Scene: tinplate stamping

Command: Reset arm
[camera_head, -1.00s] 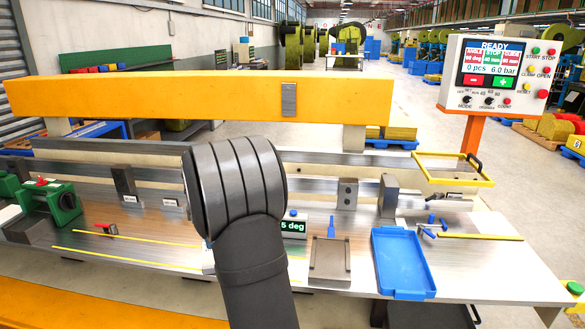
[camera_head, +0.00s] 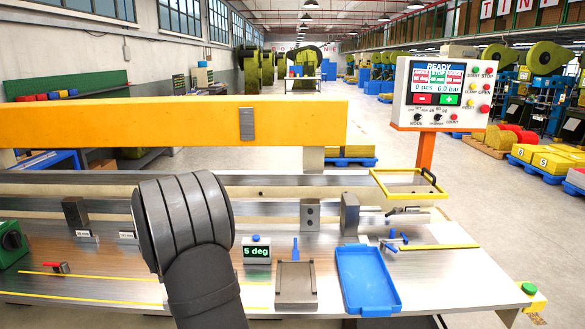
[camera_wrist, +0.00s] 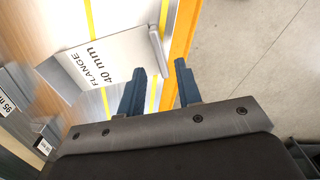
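My gripper (camera_wrist: 160,78) shows in the wrist view with its two blue-grey fingers apart and nothing between them. In the head view my dark arm link stands at the lower left of centre, over the bench (camera_head: 95,268). My gripper itself does not show there. The control panel (camera_head: 441,95) at the right reads READY, 0 pcs and 6.0 bar.
On the bench are a blue tray (camera_head: 366,280), a grey block (camera_head: 296,284), a "5 deg" display (camera_head: 257,252) and blue-handled clamps (camera_head: 394,240). A yellow beam (camera_head: 180,124) spans the back. A yellow frame (camera_head: 408,184) stands at right. Bare floor (camera_wrist: 270,50) shows beyond the edge.

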